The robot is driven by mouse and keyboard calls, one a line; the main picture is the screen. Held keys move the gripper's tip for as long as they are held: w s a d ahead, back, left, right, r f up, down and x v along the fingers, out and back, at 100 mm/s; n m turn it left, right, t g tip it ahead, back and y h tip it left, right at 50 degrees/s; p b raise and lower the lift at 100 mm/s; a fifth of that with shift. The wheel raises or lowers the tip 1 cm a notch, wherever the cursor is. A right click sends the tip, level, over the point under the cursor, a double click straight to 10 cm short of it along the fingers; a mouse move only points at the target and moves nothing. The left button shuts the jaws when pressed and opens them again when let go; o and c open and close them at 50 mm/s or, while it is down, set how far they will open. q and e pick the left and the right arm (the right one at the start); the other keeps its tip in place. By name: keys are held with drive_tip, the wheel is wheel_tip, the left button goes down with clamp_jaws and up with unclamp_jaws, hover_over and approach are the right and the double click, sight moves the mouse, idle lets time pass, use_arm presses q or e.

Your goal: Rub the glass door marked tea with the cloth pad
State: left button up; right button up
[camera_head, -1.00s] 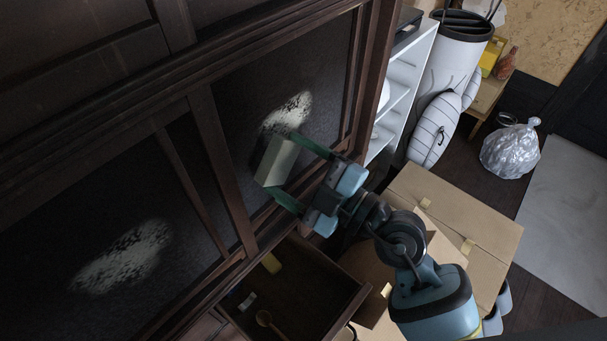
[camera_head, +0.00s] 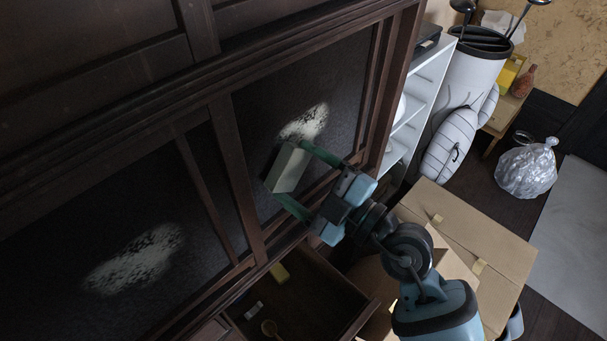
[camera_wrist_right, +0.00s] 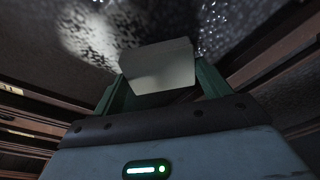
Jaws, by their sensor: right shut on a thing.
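Two dark glass doors in brown wooden frames fill the left half of the head view. The right glass door (camera_head: 340,85) has a whitish smudge (camera_head: 305,122) and the left glass door (camera_head: 60,230) has another (camera_head: 135,258). I can read no tea mark on either. My right gripper (camera_head: 298,180) is shut on a pale block-shaped cloth pad (camera_head: 288,168) in front of the right door, just below its smudge. The pad also shows in the right wrist view (camera_wrist_right: 158,68), close to the glass; I cannot tell if it touches. My left gripper is out of view.
An open drawer (camera_head: 325,318) with a wooden spoon and small items juts out below the doors. Cardboard boxes (camera_head: 470,235) stand under my right arm. A white shelf (camera_head: 415,100), a golf bag (camera_head: 470,75) and a silver bag (camera_head: 527,168) are to the right.

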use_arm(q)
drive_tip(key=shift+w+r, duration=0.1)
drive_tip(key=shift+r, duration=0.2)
use_arm(e)
drive_tip(key=shift+w+a, duration=0.5)
use_arm(q)
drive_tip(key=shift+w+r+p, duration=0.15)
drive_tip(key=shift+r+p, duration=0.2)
drive_tip(key=shift+p, duration=0.2)
use_arm(e)
drive_tip(key=shift+w+d, duration=1.4)
drive_tip(key=shift+d, duration=0.05)
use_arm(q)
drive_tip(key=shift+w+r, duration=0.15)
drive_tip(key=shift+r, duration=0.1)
use_arm(e)
drive_tip(key=shift+w+d, duration=1.35)
drive_tip(key=shift+w, duration=0.1)
drive_tip(key=shift+w+d+p, duration=0.3)
drive_tip(key=shift+w+d, duration=1.1)
drive_tip(key=shift+d, duration=0.1)
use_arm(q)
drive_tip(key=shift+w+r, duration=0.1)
